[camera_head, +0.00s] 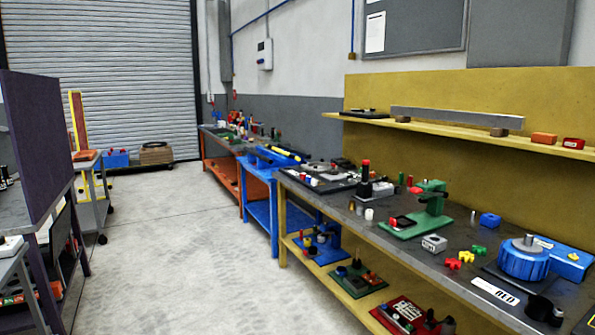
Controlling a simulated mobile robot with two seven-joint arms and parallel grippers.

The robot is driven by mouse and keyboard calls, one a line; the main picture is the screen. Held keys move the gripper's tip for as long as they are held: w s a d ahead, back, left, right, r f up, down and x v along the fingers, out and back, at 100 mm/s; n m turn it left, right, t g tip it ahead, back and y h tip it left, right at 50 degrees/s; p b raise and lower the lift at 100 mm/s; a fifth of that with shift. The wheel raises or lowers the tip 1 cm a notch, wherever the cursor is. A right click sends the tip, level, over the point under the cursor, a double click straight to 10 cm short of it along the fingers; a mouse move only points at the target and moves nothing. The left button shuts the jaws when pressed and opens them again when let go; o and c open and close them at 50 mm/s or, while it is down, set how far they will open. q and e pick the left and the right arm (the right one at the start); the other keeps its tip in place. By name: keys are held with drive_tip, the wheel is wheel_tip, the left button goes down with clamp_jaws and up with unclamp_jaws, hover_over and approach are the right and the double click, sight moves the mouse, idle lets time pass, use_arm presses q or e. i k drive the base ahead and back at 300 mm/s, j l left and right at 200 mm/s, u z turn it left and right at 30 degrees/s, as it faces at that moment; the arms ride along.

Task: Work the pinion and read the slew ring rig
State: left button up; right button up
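A blue round drum unit (524,260) with a grey post on top stands on the grey bench at the right. I cannot pick out the pinion or any reading scale at this size. A white plate with dark letters (495,291) lies in front of the drum. Neither of my grippers shows in the head view.
The grey bench (460,242) also carries a green press-like stand (430,200), small yellow and green parts (466,257), a grey block (434,243) and dark round pieces (543,309). A yellow shelf (470,137) hangs above. The floor aisle (180,240) at left is clear.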

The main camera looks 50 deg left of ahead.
sight(331, 171)
drive_tip(key=u, duration=1.45)
drive_tip(key=i+j+u, duration=0.1)
drive_tip(key=i+u, duration=0.4)
drive_tip(key=i, duration=2.85)
drive_tip(key=z, duration=0.05)
